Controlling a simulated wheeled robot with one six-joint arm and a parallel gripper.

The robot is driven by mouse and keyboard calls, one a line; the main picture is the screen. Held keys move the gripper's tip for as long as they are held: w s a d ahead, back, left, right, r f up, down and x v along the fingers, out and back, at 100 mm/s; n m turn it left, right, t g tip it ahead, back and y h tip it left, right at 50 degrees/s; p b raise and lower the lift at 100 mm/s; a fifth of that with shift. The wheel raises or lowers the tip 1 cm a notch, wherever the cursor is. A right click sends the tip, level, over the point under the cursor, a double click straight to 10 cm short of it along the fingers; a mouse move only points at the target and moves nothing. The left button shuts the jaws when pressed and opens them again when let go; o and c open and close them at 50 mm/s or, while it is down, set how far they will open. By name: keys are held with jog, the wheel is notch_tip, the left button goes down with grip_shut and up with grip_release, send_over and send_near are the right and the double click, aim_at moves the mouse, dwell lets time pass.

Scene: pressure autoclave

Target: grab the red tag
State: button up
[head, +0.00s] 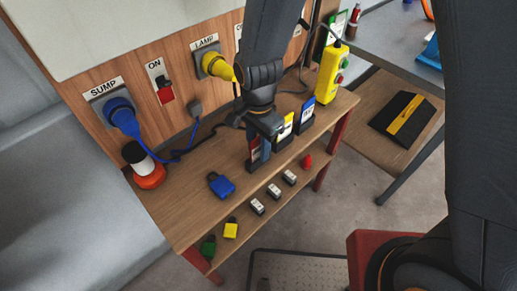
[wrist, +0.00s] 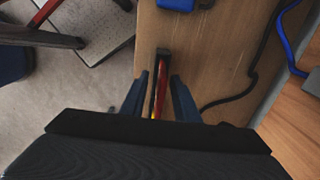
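The red tag (head: 253,146) stands on the wooden bench top (head: 190,212), left of a yellow tag (head: 284,128) and a blue tag (head: 306,112). My gripper (head: 263,153) points down at it and hides much of it. In the wrist view the red tag (wrist: 159,84) is a thin upright strip seen edge-on. My gripper (wrist: 159,78) is open there, one dark blue finger on each side of the tag. Gaps show between the tag and both fingers.
A blue padlock (head: 221,185) lies on the bench, left of my gripper. A black cable (wrist: 250,75) runs nearby. A yellow control pendant (head: 329,72) stands at the right end. Several small items, including a yellow padlock (head: 230,229), sit on the lower shelf.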

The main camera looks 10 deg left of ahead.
jog(key=shift+f, duration=0.1)
grip_shut()
dwell(0.3)
